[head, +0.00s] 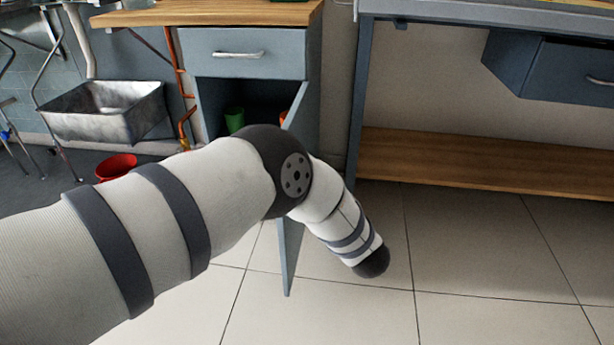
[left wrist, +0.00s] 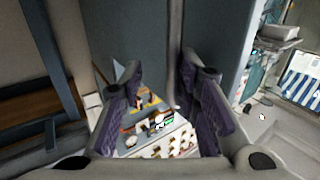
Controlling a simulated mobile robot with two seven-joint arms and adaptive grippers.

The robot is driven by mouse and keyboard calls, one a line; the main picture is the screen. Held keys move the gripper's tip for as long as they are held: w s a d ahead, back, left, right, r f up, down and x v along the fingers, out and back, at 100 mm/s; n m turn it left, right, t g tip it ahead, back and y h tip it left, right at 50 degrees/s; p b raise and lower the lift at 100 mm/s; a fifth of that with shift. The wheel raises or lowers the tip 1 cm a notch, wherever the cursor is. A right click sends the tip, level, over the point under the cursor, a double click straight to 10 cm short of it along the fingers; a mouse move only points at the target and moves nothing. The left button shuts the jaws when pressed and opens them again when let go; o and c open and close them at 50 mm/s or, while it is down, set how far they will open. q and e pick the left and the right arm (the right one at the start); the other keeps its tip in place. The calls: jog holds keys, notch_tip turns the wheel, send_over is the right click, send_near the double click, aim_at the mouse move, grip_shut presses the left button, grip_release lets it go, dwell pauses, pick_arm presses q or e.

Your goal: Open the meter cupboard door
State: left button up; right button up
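The meter cupboard is a grey-blue cabinet (head: 312,75) under a wooden worktop in the head view. Its door (head: 289,262) stands swung out towards me, seen nearly edge-on, and part of the dark interior shows. My left arm crosses in front and hides the door's middle. My left gripper is not visible in the head view. In the left wrist view my left gripper (left wrist: 158,75) has its two fingers wide apart. A grey-blue panel (left wrist: 127,35) and a thin pale upright bar or edge (left wrist: 175,60) lie beyond them; contact cannot be told. My right gripper is not in view.
A green cup (head: 234,120) stands inside the cupboard, below a closed drawer (head: 243,54). A metal sink (head: 100,110) and a red bucket (head: 117,166) are at the left. A bench with a low wooden shelf (head: 470,162) is at the right. The tiled floor in front is clear.

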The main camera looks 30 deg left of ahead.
pick_arm(q)
jog(key=v, duration=1.1)
jog(key=shift+s+d, duration=0.2)
jog(key=shift+s, duration=0.05)
